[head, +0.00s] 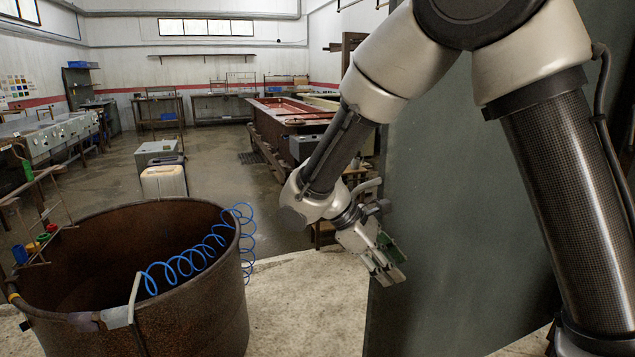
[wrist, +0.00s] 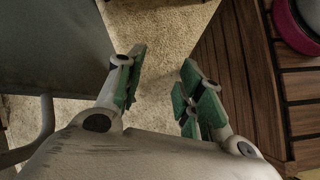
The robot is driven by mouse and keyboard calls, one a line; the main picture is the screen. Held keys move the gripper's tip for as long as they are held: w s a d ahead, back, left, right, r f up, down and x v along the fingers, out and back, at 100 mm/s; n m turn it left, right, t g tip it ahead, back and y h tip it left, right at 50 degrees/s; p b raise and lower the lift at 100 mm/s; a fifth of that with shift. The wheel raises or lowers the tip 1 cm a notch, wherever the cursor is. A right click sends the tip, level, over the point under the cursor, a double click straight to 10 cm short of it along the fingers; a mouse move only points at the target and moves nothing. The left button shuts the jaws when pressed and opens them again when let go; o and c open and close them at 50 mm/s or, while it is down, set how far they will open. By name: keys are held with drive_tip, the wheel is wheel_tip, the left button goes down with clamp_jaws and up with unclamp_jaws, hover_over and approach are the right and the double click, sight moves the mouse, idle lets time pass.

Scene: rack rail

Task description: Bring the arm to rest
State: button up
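My gripper (head: 388,268) hangs at the end of my bent arm near the middle of the head view, pointing down and to the right. It is in front of a large dark grey-green panel. In the wrist view my gripper (wrist: 160,68) has its two green-padded fingers apart, with bare pale floor between them. It holds nothing.
A rusty round tub (head: 195,285) with a coiled blue hose (head: 190,262) stands at the left. The grey-green panel (head: 455,220) fills the right side. The wrist view shows brown wooden slats (wrist: 255,75) and a pink-rimmed round thing (wrist: 288,22) at the right. Pale floor (head: 310,300) lies clear between.

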drive_tip(key=s+d+r+m+t+y, duration=0.2)
drive_tip(key=s+d+r+m+y, duration=0.2)
drive_tip(key=s+d+r+m, duration=0.3)
drive_tip(key=s+d+r+m+t+y, duration=0.3)
drive_tip(key=s+d+r+m, duration=0.3)
drive_tip(key=d, duration=0.8)
drive_tip(key=shift+s+d+r+m+y, duration=0.35)
drive_tip(key=shift+s+r+y, duration=0.3)
drive_tip(key=shift+s, duration=0.6)
drive_tip(key=shift+a, duration=0.1)
